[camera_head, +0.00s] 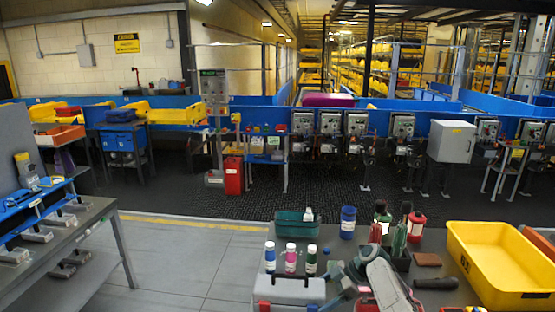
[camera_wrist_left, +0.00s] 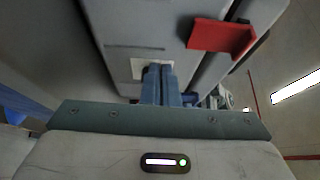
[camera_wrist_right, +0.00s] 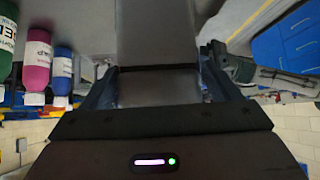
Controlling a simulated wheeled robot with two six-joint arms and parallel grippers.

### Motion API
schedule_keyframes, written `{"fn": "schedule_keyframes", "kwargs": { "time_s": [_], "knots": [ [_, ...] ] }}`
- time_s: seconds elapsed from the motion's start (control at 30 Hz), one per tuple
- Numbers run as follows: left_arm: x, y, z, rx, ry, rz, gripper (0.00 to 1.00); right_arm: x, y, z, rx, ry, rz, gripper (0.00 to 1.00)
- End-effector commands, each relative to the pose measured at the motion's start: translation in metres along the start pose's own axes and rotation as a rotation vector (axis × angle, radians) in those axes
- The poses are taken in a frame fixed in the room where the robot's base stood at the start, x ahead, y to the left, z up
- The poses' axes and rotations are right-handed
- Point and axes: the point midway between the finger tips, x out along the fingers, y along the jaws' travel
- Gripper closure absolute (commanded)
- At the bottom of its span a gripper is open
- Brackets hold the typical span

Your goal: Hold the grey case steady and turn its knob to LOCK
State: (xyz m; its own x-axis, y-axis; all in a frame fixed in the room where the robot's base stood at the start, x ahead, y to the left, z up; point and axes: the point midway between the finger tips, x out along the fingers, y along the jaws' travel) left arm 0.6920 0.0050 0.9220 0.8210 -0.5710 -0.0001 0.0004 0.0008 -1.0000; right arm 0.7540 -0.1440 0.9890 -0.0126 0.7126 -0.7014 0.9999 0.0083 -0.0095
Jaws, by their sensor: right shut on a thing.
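The grey case (camera_head: 290,289) stands at the bottom edge of the head view, its lower part cut off. In the left wrist view the case (camera_wrist_left: 118,24) shows a red latch (camera_wrist_left: 222,38) and a small white plate (camera_wrist_left: 138,68). My left gripper (camera_wrist_left: 158,72) has its fingers together in front of this plate. The knob is not visible; the fingers cover that spot. My right gripper (camera_head: 338,281) reaches the case's right side. In the right wrist view its fingers (camera_wrist_right: 155,92) are on both sides of a grey part of the case (camera_wrist_right: 155,40).
Blue, pink and green bottles (camera_head: 290,259) stand behind the case. A green bin (camera_head: 296,226), a blue cup (camera_head: 348,222) and red containers (camera_head: 417,226) are farther back. A yellow tray (camera_head: 505,262) fills the right side. A shelf table (camera_head: 70,245) stands left across open floor.

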Motion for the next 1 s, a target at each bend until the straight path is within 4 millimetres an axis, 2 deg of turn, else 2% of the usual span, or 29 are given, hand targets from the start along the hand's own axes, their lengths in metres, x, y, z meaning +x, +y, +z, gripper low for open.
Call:
{"fn": "schedule_keyframes", "kwargs": {
  "time_s": [0.37, 0.8, 1.0],
  "knots": [
    [-0.005, -0.002, 0.004, -0.002, 0.003, -0.002, 1.0, 0.002, 0.0, -0.002, -0.001, 0.004, -0.002, 0.88],
    [-0.049, -0.002, -0.019, -0.002, 0.001, 0.0, 1.0, 0.001, 0.0, -0.001, 0.0, 0.003, -0.001, 0.88],
    [-0.057, -0.003, -0.023, -0.001, 0.001, -0.001, 1.0, 0.001, 0.0, -0.001, 0.0, 0.002, -0.001, 0.88]
  ]
}}
